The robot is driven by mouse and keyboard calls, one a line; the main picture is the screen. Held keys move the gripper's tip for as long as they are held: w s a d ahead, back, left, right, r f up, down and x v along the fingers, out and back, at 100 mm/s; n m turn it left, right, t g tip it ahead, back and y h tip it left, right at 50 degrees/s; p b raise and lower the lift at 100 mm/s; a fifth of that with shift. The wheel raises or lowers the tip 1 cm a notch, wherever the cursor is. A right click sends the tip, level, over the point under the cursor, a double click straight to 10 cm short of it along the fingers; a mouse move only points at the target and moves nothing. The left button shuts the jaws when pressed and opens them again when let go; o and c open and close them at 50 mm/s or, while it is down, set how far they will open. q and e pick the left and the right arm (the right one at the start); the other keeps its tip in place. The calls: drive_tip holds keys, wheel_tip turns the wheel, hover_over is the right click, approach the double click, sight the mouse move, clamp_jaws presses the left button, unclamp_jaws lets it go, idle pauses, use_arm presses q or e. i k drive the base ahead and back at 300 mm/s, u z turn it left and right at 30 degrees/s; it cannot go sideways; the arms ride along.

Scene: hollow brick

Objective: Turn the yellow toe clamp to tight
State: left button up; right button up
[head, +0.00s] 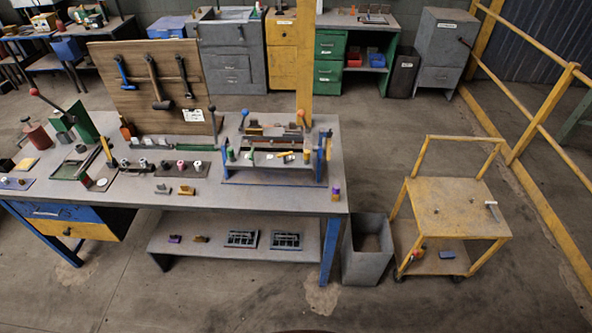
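A fixture (272,172) with blue end posts stands on the right part of the grey workbench. A small yellow piece (285,154) lies across the front of this fixture, near its middle. It looks like the yellow toe clamp, but it is too small to tell its setting. Green pieces (231,154) stand to its left on the fixture. A blue knob (245,112) and an orange knob (300,113) rise at the fixture's back. Neither of my grippers shows in the head view.
The workbench (225,198) holds a tool board (150,85) at the back and several small parts to the left. A grey bin (367,250) stands by its right leg. A yellow cart (455,205) is further right. The floor in front is clear.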

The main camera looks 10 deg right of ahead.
sight(284, 155)
drive_tip(key=z, duration=0.5)
drive_tip(key=k, duration=0.15)
drive_tip(key=u, duration=1.25)
drive_tip(key=i, duration=1.15)
drive_tip(key=z, duration=0.8)
